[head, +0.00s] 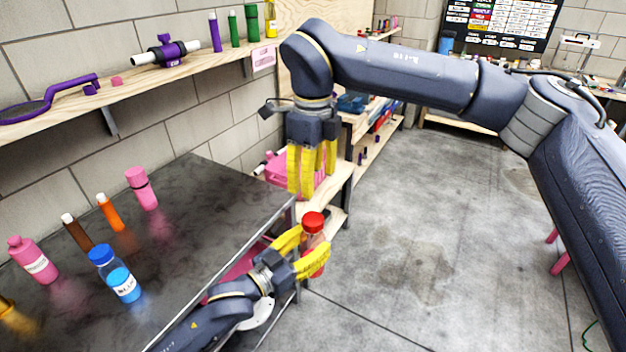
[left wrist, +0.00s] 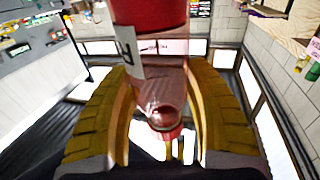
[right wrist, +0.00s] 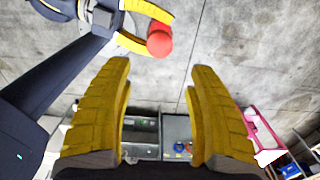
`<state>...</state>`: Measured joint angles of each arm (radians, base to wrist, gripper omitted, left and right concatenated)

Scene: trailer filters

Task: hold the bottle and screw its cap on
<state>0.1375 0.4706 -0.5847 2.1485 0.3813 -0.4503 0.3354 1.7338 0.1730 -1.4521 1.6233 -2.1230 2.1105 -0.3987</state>
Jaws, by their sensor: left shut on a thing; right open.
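A clear reddish bottle (head: 313,243) with a red cap (head: 312,221) at its top is held in my left gripper (head: 304,252), off the table's right edge. The left wrist view shows the bottle (left wrist: 160,75) between the two yellow fingers, with the red cap (left wrist: 148,12) at the top of the picture. I cannot tell how tightly the cap sits. My right gripper (head: 312,192) points down, open and empty, just above and slightly left of the cap. In the right wrist view the red cap (right wrist: 160,40) lies beyond the open fingers (right wrist: 160,75), apart from them.
A dark table (head: 190,235) at left carries a blue bottle (head: 120,282), pink bottles (head: 142,188) and orange (head: 111,212) and brown tubes. A wooden wall shelf (head: 130,82) runs above. A pink crate (head: 300,172) sits behind my right gripper.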

